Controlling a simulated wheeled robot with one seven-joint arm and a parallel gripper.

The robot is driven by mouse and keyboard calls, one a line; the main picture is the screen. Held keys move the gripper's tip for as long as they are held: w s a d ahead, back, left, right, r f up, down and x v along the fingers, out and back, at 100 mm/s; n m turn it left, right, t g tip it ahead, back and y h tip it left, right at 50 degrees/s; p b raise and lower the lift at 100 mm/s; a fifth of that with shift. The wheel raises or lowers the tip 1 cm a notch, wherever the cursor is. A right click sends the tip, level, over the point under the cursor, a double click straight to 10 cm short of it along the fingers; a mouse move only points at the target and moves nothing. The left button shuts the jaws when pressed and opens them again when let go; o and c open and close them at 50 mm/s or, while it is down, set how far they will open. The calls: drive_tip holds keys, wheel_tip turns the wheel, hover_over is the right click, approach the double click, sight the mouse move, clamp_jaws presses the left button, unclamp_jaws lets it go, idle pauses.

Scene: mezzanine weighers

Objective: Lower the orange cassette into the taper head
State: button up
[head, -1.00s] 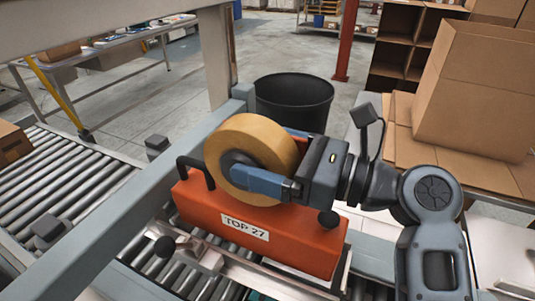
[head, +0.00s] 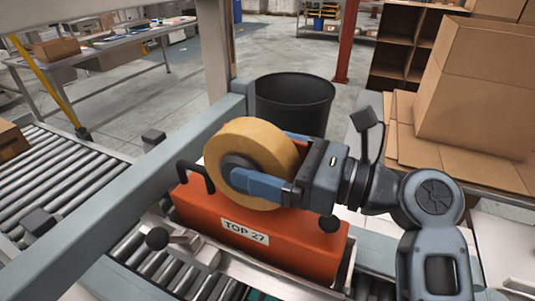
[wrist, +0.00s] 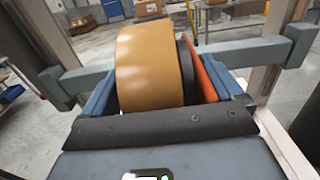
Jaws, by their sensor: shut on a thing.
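The orange cassette (head: 292,248) carries a "TOP 27" label on its near side, a black handle at its left end and a large tan tape roll (head: 264,150) on top. My gripper (head: 262,184) is shut on the cassette around the roll's hub, with a blue finger on its near side. In the wrist view the tan roll (wrist: 148,65) stands between the blue fingers, with a strip of orange (wrist: 203,75) beside it. The cassette sits low at the metal frame of the taper head (head: 245,265) above the rollers. Its underside is hidden, so seating cannot be told.
A grey beam (head: 135,205) runs diagonally beside the cassette. Roller conveyor (head: 75,180) lies to the left. A black bin (head: 295,102) stands behind, and cardboard boxes (head: 478,90) are at right.

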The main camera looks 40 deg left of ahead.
drive_tip(key=shift+f, duration=0.7)
